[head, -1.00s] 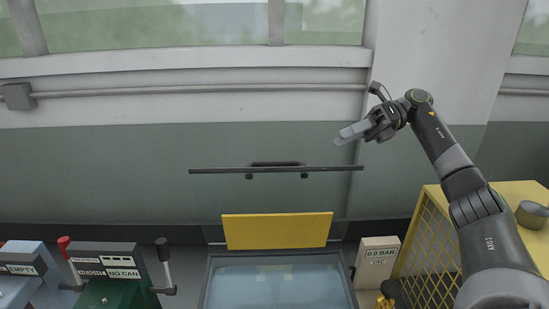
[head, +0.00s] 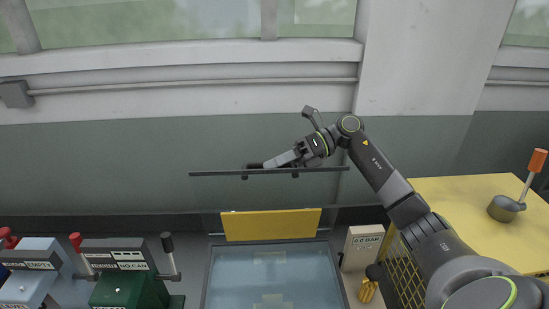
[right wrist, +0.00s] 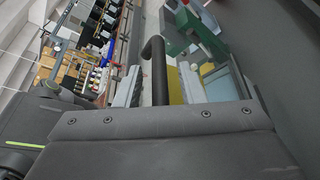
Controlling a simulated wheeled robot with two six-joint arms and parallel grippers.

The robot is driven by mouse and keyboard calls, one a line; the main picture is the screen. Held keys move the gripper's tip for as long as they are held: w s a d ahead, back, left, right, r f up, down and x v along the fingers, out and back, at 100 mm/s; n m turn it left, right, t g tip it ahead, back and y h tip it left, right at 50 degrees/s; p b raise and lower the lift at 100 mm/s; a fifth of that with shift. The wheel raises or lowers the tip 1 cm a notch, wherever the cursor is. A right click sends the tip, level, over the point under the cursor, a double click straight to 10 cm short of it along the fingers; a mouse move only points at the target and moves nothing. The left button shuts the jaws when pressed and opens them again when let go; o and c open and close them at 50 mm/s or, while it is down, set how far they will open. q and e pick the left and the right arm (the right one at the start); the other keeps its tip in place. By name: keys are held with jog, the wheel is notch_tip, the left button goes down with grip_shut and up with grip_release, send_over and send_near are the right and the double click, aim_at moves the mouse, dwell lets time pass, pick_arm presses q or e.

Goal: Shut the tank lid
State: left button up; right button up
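The tank lid (head: 215,174) shows in the head view as a thin dark panel, nearly edge-on, raised above and behind the tank (head: 207,275). Its dark bar handle (head: 252,166) is on the far side, partly hidden by my gripper. My right gripper (head: 276,161) reaches in from the right, just behind the lid's top edge at the handle. In the right wrist view the handle (right wrist: 158,75) runs between the two pale fingers of the gripper (right wrist: 160,88), with a gap visible on either side. The fingers look open. My left gripper is not in view.
A yellow panel (head: 270,225) stands at the tank's back edge. A pale gauge box (head: 361,248) and a yellow mesh-sided cabinet (head: 450,195) are to the right. Lever boxes, one green (head: 130,290), stand at the left. A wall is behind.

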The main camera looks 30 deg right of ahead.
jog(key=shift+a, duration=0.15)
jog(key=shift+c, duration=0.2)
grip_shut()
jog(key=shift+f, duration=0.1)
